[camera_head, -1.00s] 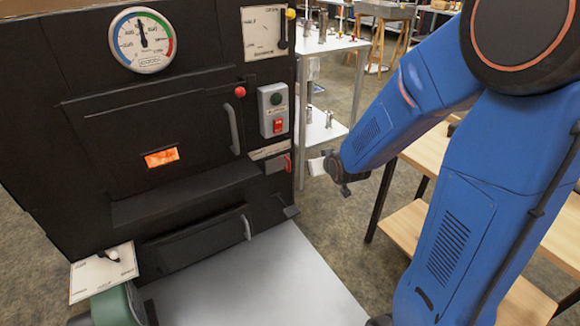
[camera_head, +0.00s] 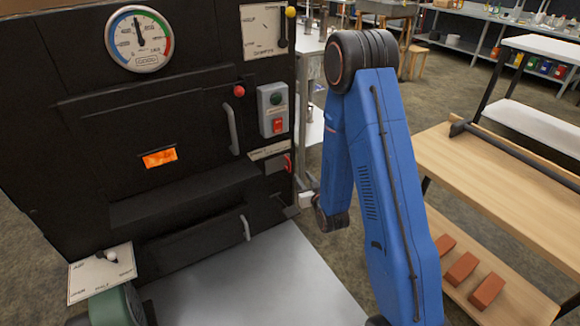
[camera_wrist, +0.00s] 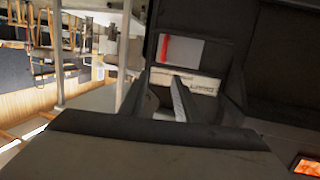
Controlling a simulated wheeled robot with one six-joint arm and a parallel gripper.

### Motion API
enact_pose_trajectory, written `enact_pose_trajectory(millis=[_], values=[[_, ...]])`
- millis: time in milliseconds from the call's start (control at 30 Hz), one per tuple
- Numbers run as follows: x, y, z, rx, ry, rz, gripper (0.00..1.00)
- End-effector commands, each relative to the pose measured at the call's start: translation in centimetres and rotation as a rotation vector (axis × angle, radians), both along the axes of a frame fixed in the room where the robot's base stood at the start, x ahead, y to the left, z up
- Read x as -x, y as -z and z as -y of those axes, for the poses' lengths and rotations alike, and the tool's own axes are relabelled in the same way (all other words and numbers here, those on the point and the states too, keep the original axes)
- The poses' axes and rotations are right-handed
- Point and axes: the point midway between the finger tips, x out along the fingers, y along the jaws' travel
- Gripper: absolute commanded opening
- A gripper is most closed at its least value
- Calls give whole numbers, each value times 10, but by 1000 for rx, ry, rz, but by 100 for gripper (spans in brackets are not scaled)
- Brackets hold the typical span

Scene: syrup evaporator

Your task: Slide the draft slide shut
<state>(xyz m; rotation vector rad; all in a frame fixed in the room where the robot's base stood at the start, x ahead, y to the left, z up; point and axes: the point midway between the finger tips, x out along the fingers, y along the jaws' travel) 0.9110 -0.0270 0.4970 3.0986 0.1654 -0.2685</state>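In the wrist view a red strip on a grey panel (camera_wrist: 181,50) shows just beyond my fingers. My gripper (camera_head: 305,200) is below and to the right of the red handle, apart from it. In the wrist view my gripper (camera_wrist: 163,78) looks open, with nothing between its fingers.
A grey switch box (camera_head: 273,110) and a door handle (camera_head: 232,130) are above the slide. A metal shelf (camera_head: 312,125) stands behind, and a wooden bench (camera_head: 500,180) is at right. A pale plate (camera_head: 220,290) lies below the front.

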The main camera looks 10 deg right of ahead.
Motion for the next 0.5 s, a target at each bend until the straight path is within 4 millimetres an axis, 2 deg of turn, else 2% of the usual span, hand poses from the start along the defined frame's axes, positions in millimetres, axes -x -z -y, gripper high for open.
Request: enact_pose_trajectory(millis=[33,233,500], values=[[2,11,-1,-3,-2,12,30],[12,36,-4,-19,-8,94,30],[24,51,-5,-32,-12,163,30]])
